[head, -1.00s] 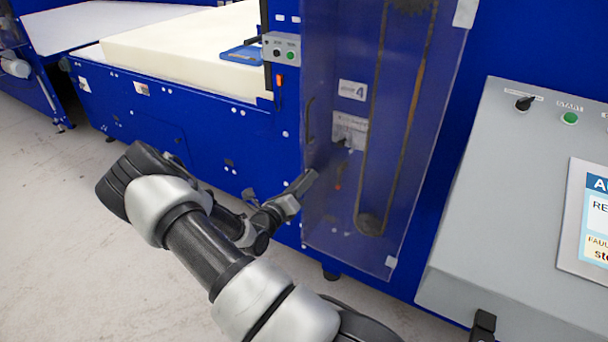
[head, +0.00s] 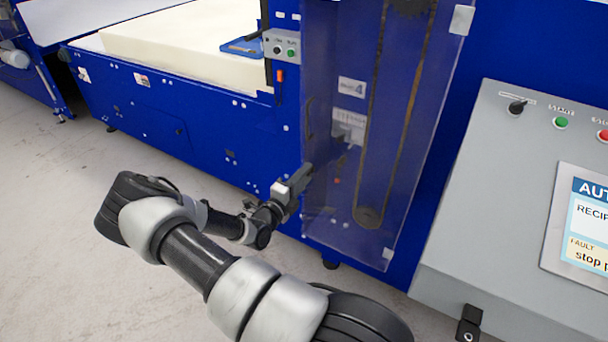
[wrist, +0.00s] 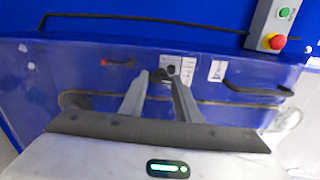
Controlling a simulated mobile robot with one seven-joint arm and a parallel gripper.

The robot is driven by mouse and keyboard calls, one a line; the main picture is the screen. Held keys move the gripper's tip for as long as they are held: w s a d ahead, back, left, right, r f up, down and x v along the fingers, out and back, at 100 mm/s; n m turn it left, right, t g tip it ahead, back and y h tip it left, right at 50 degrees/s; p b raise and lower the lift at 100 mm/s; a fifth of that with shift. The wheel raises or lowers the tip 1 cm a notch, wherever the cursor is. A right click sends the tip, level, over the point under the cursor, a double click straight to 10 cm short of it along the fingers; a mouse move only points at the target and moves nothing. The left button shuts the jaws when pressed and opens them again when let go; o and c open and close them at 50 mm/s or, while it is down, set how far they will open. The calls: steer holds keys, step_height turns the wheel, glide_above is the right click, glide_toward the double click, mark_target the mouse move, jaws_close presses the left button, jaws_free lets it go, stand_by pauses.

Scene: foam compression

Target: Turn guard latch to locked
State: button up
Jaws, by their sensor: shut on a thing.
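The clear guard door (head: 335,50) hangs closed in front of a belt drive on the blue machine. It also fills the middle of the wrist view (wrist: 70,70). My gripper (head: 344,152) reaches the door below a white label plate. In the wrist view, my gripper's (wrist: 162,80) two grey fingers close on the small dark guard latch (wrist: 162,74). The fingers cover much of the latch, and in the head view it is hidden behind my gripper. I cannot tell which way the latch is turned.
A black door handle (wrist: 258,90) sits to the right in the wrist view. A box with a red stop button (wrist: 274,41) is at upper right. The grey control console (head: 480,190) stands right of the door. A foam block (head: 180,45) lies on the machine bed.

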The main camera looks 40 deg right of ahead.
steer(key=shift+n, duration=0.3)
stand_by(0.4)
steer(key=o, duration=1)
steer(key=shift+o, duration=0.2)
steer(key=v, duration=1.7)
steer(key=shift+s+a, duration=0.2)
